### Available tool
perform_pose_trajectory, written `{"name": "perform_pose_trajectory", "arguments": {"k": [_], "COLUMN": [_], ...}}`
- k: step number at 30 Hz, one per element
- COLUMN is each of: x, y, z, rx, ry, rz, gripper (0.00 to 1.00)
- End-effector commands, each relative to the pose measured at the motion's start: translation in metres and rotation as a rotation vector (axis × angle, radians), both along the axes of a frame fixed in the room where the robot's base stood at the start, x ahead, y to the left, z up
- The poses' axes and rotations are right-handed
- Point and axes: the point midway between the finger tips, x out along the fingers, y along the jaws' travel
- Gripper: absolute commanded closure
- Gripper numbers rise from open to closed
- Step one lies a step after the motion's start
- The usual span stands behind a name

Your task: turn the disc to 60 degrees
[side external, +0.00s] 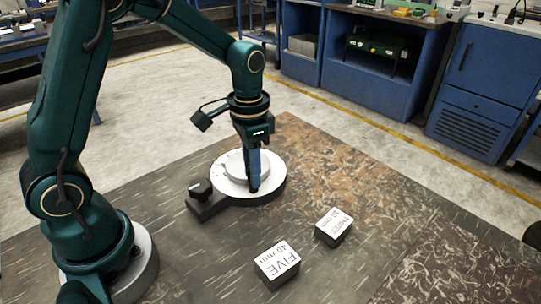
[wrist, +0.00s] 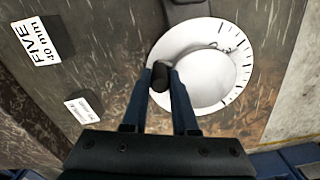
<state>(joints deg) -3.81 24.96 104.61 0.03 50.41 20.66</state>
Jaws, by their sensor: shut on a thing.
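The white disc (side external: 273,184) lies flat on a dark base and has a raised round centre. In the wrist view the disc (wrist: 215,85) shows black tick marks along its right rim. A dark peg (wrist: 160,80) stands near the disc's left edge. My gripper (side external: 254,187) points down over the near side of the disc. In the wrist view my gripper (wrist: 163,80) has its two blue fingers on either side of the peg, closed on it. The peg is hidden by the fingers in the side view. I cannot read the disc's angle.
A block marked FIVE 40 mm (side external: 277,263) and a smaller labelled block (side external: 334,224) stand to the front right. The table (side external: 390,190) right of the disc is clear.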

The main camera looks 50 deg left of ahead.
Motion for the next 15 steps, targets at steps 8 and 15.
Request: {"name": "perform_pose_trajectory", "arguments": {"k": [8,15], "x": [-0.013,-0.019], "y": [0.009,0.015], "z": [0.001,0.001], "rx": [-0.001,-0.002], "ry": [-0.001,0.001], "rz": [-0.228,-0.369], "gripper": [1.00,1.00]}}
